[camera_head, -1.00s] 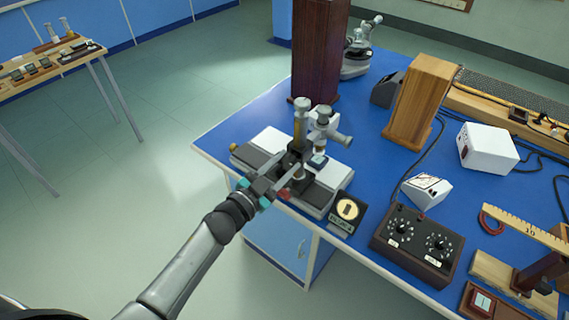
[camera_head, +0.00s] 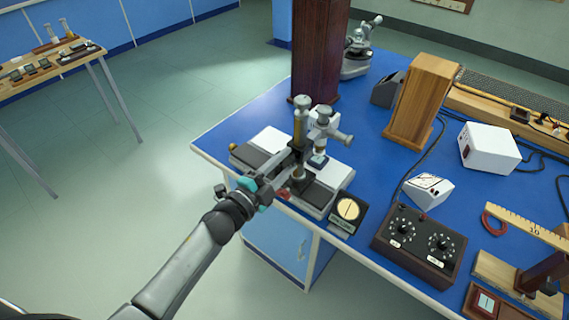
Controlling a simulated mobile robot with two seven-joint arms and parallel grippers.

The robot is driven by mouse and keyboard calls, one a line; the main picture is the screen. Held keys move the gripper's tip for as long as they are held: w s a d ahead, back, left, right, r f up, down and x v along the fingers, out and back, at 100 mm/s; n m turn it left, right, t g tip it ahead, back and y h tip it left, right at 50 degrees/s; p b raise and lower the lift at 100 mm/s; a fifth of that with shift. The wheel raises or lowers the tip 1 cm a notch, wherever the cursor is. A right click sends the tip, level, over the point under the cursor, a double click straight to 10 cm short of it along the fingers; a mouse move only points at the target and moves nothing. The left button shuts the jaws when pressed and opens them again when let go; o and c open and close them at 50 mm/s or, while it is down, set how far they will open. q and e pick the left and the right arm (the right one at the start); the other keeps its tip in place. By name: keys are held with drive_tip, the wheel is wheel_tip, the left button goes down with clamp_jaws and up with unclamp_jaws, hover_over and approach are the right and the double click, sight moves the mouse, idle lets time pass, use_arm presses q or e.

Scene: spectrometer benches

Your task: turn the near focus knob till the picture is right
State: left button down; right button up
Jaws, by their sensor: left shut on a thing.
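The spectrometer (camera_head: 302,125) stands near the bench's front left corner, with upright grey and brass tubes on a grey and white base. My left gripper (camera_head: 281,187) reaches its near side from the lower left. Its jaws are shut at the near focus knob, which is hidden between and behind the fingers. A small dark display (camera_head: 348,209) stands to the right of the base. Its round pale face shows a thin dark line; finer detail is too small to read. My right gripper is not in view.
A dark box with two dials (camera_head: 418,242) and a white meter (camera_head: 427,189) stand to the right. A tall dark wooden block (camera_head: 320,50) rises behind the instrument. The blue bench (camera_head: 225,138) is bare at its left corner.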

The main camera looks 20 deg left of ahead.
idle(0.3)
use_arm(q)
drive_tip(key=shift+c, duration=2.2)
unclamp_jaws()
drive_tip(key=shift+s, duration=0.1)
drive_tip(key=v, duration=1.5)
